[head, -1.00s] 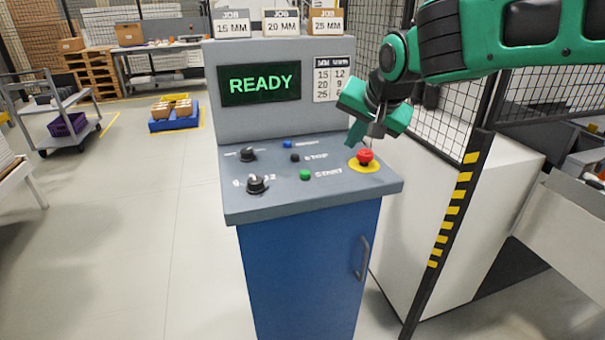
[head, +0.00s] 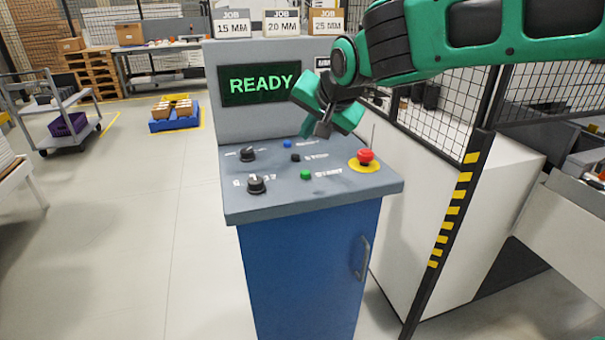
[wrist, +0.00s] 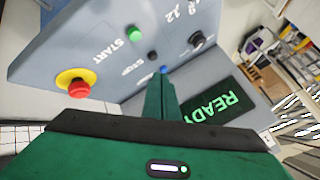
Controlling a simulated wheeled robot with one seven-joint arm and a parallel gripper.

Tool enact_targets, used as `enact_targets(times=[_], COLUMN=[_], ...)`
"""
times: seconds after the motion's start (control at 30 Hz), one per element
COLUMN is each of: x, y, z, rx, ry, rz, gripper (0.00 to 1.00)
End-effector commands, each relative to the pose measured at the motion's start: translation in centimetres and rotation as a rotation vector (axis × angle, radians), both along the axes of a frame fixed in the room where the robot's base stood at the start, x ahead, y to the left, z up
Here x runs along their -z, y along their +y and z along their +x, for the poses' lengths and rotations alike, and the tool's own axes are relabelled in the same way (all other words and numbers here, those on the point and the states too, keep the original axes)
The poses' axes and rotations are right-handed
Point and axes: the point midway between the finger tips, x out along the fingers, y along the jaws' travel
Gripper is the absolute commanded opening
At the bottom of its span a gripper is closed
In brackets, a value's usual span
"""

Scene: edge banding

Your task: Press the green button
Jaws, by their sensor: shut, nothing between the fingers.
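The green button (head: 305,175) sits on the sloped top of the grey control panel (head: 240,206), beside the word START. In the wrist view the green button (wrist: 134,33) shows at the top, beyond the fingertips. My gripper (head: 306,136) is shut and empty, hovering above the back of the panel, behind and above the green button and apart from it. In the wrist view my gripper's fingers (wrist: 160,78) are together, with the fingertips near the blue button (wrist: 163,69).
A red emergency button (head: 365,156) on a yellow disc is right of the green button. A black button (head: 295,157) lies just behind it, and black knobs (head: 256,184) are left. The screen (head: 259,84) reads READY. A mesh fence (head: 440,130) stands right.

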Motion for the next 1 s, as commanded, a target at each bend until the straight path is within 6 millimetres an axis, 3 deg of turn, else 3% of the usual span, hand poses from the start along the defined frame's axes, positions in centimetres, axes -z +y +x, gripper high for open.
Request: enact_targets(times=[0.5,1.0], x=[6.2,7.3], y=[-0.1,-0.1], z=[0.0,0.0], rx=[0.001,0.001], ry=[0.003,0.000], rz=[-0.002,-0.001], gripper=[0.00,0.00])
